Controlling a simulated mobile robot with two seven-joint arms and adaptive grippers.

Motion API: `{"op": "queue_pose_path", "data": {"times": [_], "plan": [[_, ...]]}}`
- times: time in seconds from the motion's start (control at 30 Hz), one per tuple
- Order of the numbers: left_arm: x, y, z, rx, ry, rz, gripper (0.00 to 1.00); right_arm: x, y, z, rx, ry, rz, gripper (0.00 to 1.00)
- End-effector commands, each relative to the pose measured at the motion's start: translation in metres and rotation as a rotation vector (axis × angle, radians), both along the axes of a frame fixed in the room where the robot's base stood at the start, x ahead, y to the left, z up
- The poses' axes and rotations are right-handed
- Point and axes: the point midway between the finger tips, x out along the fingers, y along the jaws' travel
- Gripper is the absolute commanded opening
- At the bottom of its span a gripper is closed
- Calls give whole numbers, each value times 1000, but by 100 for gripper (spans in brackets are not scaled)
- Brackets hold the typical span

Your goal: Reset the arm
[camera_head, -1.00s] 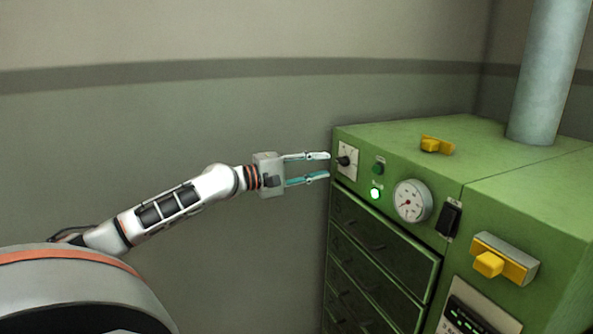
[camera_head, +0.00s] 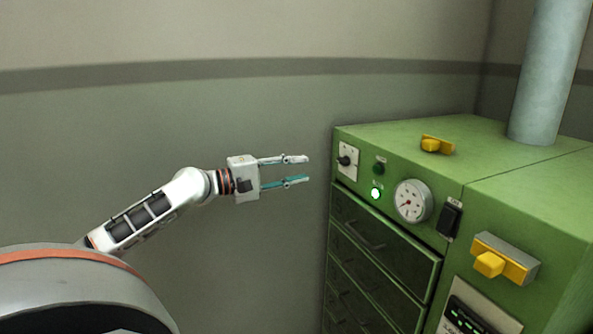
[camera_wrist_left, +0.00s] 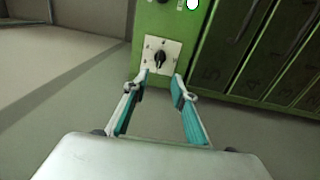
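My left gripper (camera_head: 307,170) is open and empty in the head view, left of the green cabinet (camera_head: 400,150) and apart from it. Its two fingers point right, toward a black rotary knob (camera_head: 344,160) on a white plate at the cabinet's left end. In the left wrist view the open fingers (camera_wrist_left: 162,82) point at the same knob (camera_wrist_left: 159,60), with a gap before it. My right gripper is not in view.
The cabinet front carries a lit green lamp (camera_head: 376,193), a round gauge (camera_head: 411,201), a black switch (camera_head: 449,219), a yellow handle (camera_head: 489,264) and several drawers (camera_head: 375,235). A yellow piece (camera_head: 436,145) and a grey pipe (camera_head: 547,75) are on top. Free space lies left of the cabinet.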

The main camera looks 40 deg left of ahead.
Motion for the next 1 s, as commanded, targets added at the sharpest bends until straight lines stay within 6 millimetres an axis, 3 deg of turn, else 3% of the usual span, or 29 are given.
{"op": "queue_pose_path", "data": {"times": [0.37, 0.47, 0.57, 0.77, 1.0], "plan": [[0, 0, -2, 3, 1, 1, 26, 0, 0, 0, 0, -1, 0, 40], [0, 1, -20, 33, 11, 13, 26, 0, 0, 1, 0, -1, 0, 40], [-2, 3, -63, 110, 32, 39, 26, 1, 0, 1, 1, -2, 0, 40], [-22, -7, -196, 391, 98, 77, 26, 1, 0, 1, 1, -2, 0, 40], [-75, -53, -347, 778, 162, 28, 26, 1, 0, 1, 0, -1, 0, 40]]}}
